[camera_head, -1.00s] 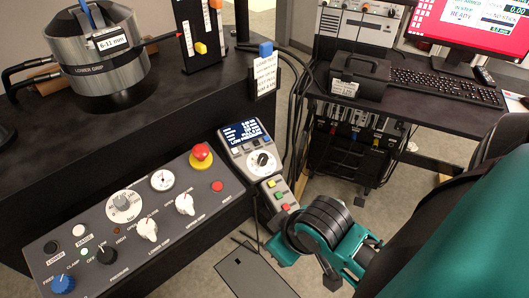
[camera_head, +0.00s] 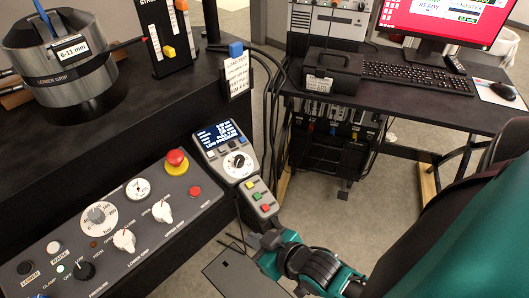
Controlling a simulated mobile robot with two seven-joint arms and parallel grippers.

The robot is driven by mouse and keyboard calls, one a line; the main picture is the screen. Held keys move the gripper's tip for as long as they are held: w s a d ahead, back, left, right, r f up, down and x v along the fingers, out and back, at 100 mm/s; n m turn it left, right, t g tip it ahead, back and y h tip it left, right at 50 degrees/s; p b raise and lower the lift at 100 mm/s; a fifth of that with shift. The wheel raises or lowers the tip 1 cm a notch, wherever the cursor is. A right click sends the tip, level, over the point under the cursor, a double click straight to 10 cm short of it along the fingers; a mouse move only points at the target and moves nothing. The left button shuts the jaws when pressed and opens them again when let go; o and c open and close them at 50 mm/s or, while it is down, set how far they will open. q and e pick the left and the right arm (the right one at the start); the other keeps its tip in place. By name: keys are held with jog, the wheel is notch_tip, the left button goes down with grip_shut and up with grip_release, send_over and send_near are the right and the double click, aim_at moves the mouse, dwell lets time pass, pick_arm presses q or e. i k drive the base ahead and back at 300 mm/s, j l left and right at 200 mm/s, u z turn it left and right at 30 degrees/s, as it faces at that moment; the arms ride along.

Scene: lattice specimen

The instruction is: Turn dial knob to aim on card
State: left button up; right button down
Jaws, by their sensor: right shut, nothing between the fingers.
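A grey handset (camera_head: 225,147) with a lit blue screen has a small dial knob (camera_head: 238,161) with a pale ring. The sloping control panel (camera_head: 140,225) has a larger silver dial knob (camera_head: 99,214) on a white scale. A white card (camera_head: 237,75) with small print stands under a blue clip at the bench edge; I cannot read it clearly. My right gripper (camera_head: 258,240) is shut and empty, below the handset's coloured buttons and apart from both dials. Its fingertips are small and partly unclear. My left gripper is out of view.
A red emergency button (camera_head: 176,161) and white selector knobs (camera_head: 162,211) stand on the panel near the handset. Black cables (camera_head: 276,95) hang behind the card. A lower desk (camera_head: 430,103) at right holds a monitor and keyboard. Open floor lies between the desk and my right arm.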

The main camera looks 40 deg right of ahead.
aim_at(239, 162)
jog(key=l+z, duration=0.2)
jog(key=z, duration=0.15)
jog(key=l+z, duration=0.15)
jog(key=z, duration=0.25)
